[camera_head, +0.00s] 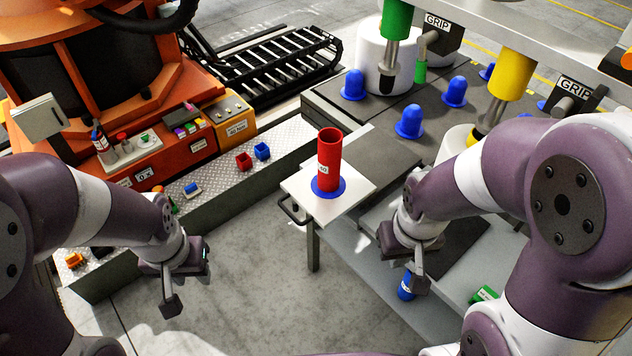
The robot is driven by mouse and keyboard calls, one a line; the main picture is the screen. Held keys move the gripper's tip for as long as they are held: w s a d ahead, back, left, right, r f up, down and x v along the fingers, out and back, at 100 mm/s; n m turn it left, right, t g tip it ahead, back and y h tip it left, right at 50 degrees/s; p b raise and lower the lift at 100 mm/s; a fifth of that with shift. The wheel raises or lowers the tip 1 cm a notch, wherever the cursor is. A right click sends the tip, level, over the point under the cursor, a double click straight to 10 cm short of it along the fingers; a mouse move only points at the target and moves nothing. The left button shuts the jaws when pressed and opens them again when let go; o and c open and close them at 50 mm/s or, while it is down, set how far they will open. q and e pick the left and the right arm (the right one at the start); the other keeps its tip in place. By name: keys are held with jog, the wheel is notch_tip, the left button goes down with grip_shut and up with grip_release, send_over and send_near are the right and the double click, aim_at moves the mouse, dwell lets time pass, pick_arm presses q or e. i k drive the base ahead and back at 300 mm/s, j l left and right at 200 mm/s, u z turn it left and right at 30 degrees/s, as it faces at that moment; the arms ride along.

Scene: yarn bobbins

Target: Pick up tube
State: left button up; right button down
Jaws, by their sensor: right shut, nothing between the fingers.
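A red tube (330,158) with a small white label stands upright on a blue round base (328,188). The base sits on a white square plate (300,188) at the near left corner of the workbench. My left gripper (172,303) hangs over the floor to the left of the tube, well apart from it. The view does not show clearly whether its fingers are apart. My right gripper (419,284) is shut and empty, to the right of the tube and lower in the picture, apart from it.
Several blue pegs (409,122) stand on the dark bench top behind. Large green (396,18) and yellow (511,74) bobbin parts are at the upper right. A black handle (290,211) juts from the plate's left side. Small red (244,161) and blue (262,151) bins sit on the left ledge.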

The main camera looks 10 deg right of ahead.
aim_at(329, 140)
jog(key=u, duration=3.95)
jog(key=z, duration=4.25)
jog(key=i+j, duration=0.15)
jog(key=j, duration=0.15)
jog(key=i+j, duration=0.1)
jog(key=j, duration=0.15)
jog(key=i+j, duration=0.15)
jog(key=j, duration=0.15)
jog(key=i+j+z, duration=0.1)
jog(key=z, duration=0.35)
jog(key=i+j+z, duration=0.1)
jog(key=z, duration=0.4)
jog(key=i+j+z, duration=0.1)
jog(key=j+z, duration=0.15)
jog(key=z, duration=0.2)
jog(key=j+z, duration=0.15)
jog(key=z, duration=0.3)
